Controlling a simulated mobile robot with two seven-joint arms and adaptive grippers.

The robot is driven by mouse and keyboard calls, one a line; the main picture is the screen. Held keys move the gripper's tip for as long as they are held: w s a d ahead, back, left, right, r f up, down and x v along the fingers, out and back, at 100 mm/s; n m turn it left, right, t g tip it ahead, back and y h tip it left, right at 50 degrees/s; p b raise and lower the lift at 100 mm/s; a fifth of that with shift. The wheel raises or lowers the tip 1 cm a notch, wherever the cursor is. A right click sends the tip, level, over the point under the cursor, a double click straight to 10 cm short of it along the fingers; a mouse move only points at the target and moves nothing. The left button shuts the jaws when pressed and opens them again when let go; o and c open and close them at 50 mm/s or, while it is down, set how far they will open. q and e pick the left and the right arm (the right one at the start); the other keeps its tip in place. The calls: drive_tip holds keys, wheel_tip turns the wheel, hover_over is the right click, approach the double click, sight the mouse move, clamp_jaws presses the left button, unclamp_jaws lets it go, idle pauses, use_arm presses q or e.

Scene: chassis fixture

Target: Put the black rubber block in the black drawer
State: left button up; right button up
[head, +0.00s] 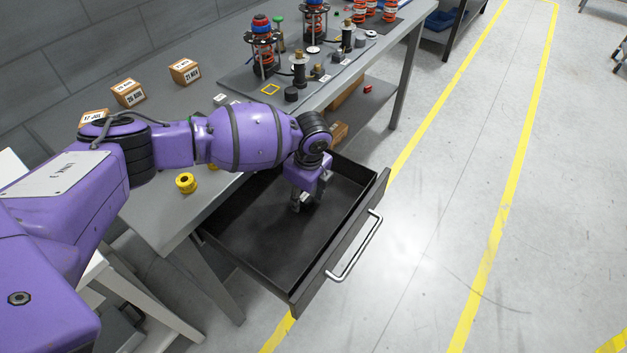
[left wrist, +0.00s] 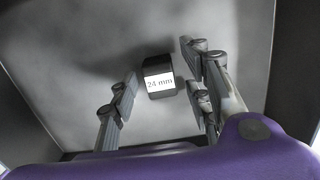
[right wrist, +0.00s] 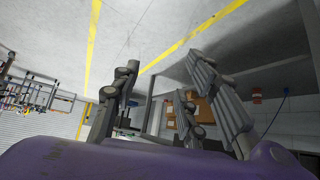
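The black rubber block (left wrist: 158,86), with a white "24 mm" label, shows in the left wrist view inside the black drawer. It is between the fingers of my left gripper (left wrist: 162,82), with a visible gap on both sides, so the gripper is open around it. In the head view my left gripper (head: 308,202) reaches down into the pulled-out black drawer (head: 262,240), near its far right corner; the block cannot be made out there. My right gripper (right wrist: 165,85) is open and empty in the right wrist view.
The grey table (head: 165,205) stands beside the drawer, with small boxes (head: 128,93), a yellow tape roll (head: 186,183) and a fixture plate (head: 270,90) on it. The drawer's front has a metal handle (head: 356,246). Open floor (head: 430,230) lies to the right.

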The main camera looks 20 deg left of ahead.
sight(308, 199)
use_arm(q)
wheel_tip(308, 199, up, 12)
drive_tip(key=d+p, duration=0.1)
drive_tip(key=shift+s+d+r, duration=0.15)
drive_tip(key=shift+s, duration=0.2)
idle(0.4)
